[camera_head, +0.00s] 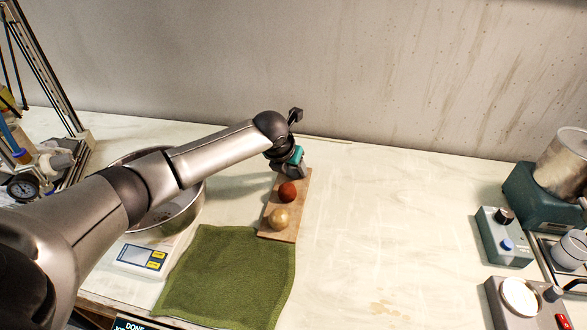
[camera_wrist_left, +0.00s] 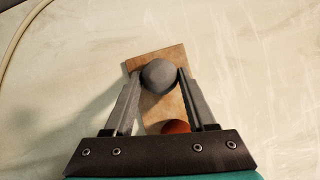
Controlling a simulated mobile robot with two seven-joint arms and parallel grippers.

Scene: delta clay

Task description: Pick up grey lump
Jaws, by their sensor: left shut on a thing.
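The grey lump (camera_wrist_left: 159,75) is a round ball at the far end of a wooden board. My left gripper (camera_wrist_left: 158,78) is shut on it, with one finger against each side in the left wrist view. I cannot tell whether the lump touches the board. My right gripper is not in view.
The wooden board (camera_head: 293,229) also holds a red-brown ball (camera_head: 287,192) and a tan ball (camera_head: 279,218). A green cloth (camera_head: 228,278) lies in front. A metal bowl (camera_head: 190,213) stands on a scale (camera_head: 140,257) at left. The counter's right middle is clear.

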